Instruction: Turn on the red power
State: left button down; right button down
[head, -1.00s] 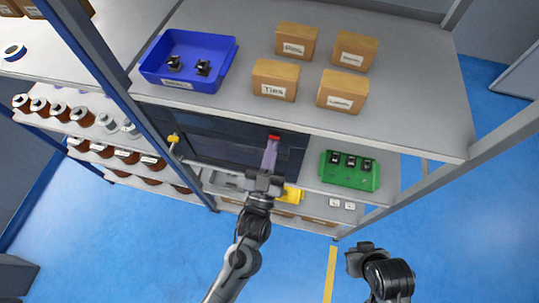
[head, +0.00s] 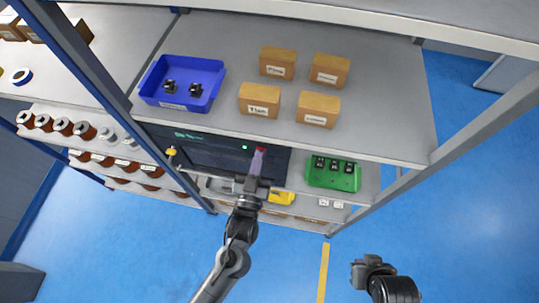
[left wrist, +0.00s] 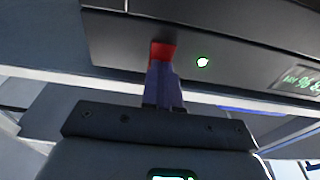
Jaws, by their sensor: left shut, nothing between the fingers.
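The red power switch (head: 261,149) is on the front of the dark coil winder (head: 218,155), under the shelf top. My left gripper (head: 257,157) is shut and empty, with its purple fingertips at the switch. In the left wrist view, the fingertips (left wrist: 161,75) meet the lower part of the red switch (left wrist: 162,50) and appear to touch it. Beside it a green light (left wrist: 203,62) is lit, and a display (left wrist: 303,82) shows green characters. My right gripper (head: 370,262) is at the lower right, away from the shelf; its finger opening is unclear.
A blue bin (head: 182,82) and several cardboard boxes (head: 318,108) stand on the shelf top above the winder. A green tray (head: 333,173) is right of it, and a yellow item (head: 281,197) lies below. Copper spools (head: 83,130) are at left. The floor in front is clear.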

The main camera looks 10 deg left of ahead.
pick_arm(q)
jog(key=shift+w+r, duration=0.2)
jog(key=shift+r, duration=0.15)
jog(key=shift+r, duration=0.25)
jog(key=shift+f, duration=0.1)
